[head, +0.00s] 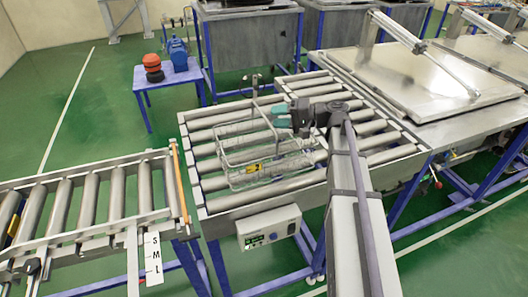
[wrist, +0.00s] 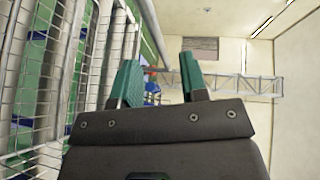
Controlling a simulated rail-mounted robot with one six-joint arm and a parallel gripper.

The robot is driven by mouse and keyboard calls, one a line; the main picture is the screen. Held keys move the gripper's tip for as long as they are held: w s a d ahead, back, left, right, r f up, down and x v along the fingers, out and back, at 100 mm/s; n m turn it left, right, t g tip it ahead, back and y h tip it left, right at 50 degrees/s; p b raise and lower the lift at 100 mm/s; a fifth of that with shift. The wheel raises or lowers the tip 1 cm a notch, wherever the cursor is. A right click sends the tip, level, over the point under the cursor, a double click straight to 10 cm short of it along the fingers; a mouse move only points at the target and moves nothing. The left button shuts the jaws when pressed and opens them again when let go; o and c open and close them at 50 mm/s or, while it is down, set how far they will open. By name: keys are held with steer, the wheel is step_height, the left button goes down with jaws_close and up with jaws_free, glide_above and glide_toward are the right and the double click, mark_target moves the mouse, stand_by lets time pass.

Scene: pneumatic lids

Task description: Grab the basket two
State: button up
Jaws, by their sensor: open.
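A wire basket (head: 232,160) stands on the roller conveyor in the middle of the head view. A small yellow and dark item (head: 253,168) shows low on its near side. I see no readable number on the basket. My gripper (head: 282,115) is at the basket's upper right side, with its teal fingers pointing left. The fingers are apart and empty. In the wrist view, the basket's mesh (wrist: 50,95) fills the left side, beside my gripper (wrist: 160,82). Nothing lies between the fingers there. I cannot tell whether they touch the basket.
Another roller conveyor (head: 90,205) lies at the left, with an orange bar (head: 180,185) at its end. A control box (head: 268,228) hangs at the front. A metal lid (head: 425,80) is at the right. A blue table (head: 168,80) stands behind. Green floor is free at the left.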

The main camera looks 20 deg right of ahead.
mark_target(265, 117)
steer(key=x, duration=0.4)
steer(key=shift+w+a, duration=0.1)
steer(key=shift+a, duration=0.2)
jaws_close()
stand_by(1.0)
